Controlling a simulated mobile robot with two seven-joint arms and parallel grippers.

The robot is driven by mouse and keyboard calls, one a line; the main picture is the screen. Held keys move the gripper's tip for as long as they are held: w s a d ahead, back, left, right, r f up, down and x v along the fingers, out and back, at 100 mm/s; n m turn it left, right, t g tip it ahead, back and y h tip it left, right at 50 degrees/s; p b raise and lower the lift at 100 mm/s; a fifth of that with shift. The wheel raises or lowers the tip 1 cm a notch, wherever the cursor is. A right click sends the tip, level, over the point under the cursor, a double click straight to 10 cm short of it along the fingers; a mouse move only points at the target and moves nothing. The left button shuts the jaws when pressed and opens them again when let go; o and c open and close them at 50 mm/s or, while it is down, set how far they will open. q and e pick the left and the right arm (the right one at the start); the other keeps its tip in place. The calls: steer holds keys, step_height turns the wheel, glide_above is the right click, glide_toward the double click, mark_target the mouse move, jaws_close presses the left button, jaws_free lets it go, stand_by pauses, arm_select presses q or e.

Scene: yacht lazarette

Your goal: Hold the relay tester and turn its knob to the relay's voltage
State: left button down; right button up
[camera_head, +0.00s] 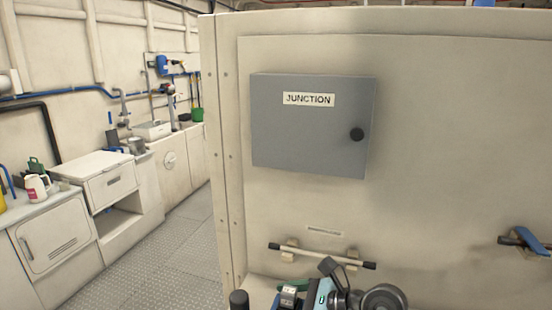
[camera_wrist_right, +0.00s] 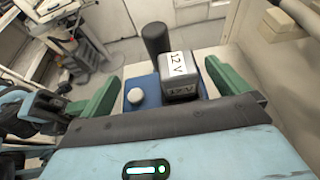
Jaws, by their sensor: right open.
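In the right wrist view my right gripper (camera_wrist_right: 163,72) is open, its two green fingers apart on either side of a blue plate (camera_wrist_right: 143,84). The plate, which looks like the relay tester, carries a round white knob (camera_wrist_right: 136,97). Beside the knob stands a grey block (camera_wrist_right: 180,70), apparently the relay, labelled "12 V". A black upright cylinder (camera_wrist_right: 157,38) stands behind them; it also shows at the bottom of the head view (camera_head: 238,300). The knob's setting cannot be read. Part of the plate is hidden by my gripper. My left gripper is not seen.
A grey box marked "JUNCTION" (camera_head: 312,127) hangs on the beige panel ahead. Below it a black-ended bar (camera_head: 320,256) sits on small blocks. A blue-handled fitting (camera_head: 528,239) is at right. Open metal floor (camera_head: 165,275) and white lockers (camera_head: 60,235) lie left.

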steer(key=shift+d, duration=0.1)
steer(key=v, duration=0.7)
steer(key=shift+s+d+r, duration=0.2)
steer(key=shift+d, duration=0.15)
steer(key=x, duration=0.8)
stand_by(0.5)
